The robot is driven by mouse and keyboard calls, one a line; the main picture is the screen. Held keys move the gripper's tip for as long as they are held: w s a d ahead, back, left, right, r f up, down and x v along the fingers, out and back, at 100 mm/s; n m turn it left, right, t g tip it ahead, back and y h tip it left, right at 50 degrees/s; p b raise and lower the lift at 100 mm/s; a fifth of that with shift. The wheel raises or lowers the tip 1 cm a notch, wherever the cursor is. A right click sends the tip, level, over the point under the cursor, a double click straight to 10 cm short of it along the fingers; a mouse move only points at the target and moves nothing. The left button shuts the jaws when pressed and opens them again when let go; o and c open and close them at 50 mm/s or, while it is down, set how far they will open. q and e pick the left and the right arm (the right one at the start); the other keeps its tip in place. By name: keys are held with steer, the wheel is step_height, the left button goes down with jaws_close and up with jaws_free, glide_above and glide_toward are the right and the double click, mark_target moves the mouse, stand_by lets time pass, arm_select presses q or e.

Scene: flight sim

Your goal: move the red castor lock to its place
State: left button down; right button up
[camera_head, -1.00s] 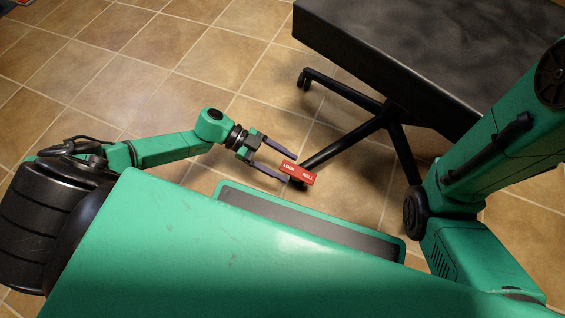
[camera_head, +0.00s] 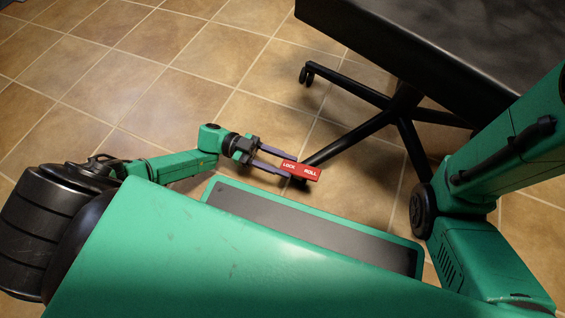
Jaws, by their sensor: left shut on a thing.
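The red castor lock (camera_head: 301,170) is a small red block with white lettering that reads LOCK and ROLL. It sits at the end of a black castor leg (camera_head: 345,142) of the dark table. My left gripper (camera_head: 287,167) reaches in from the left, with its two long grey fingers shut on the red lock. The castor wheel under the lock is mostly hidden. My right arm shows at the right, but its gripper is out of view.
The dark tabletop (camera_head: 440,40) overhangs the legs at upper right. Another castor (camera_head: 306,76) stands on the tiled floor farther back. The tiled floor (camera_head: 150,85) at left is clear. My own green base fills the near side, close to the lock.

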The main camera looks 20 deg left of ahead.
arm_select(q)
steer(key=shift+c, duration=2.2)
jaws_free()
steer(key=a, duration=1.4)
steer(key=shift+w+a+f, duration=0.25)
steer(key=shift+w+f, duration=0.1)
steer(key=shift+w, duration=0.1)
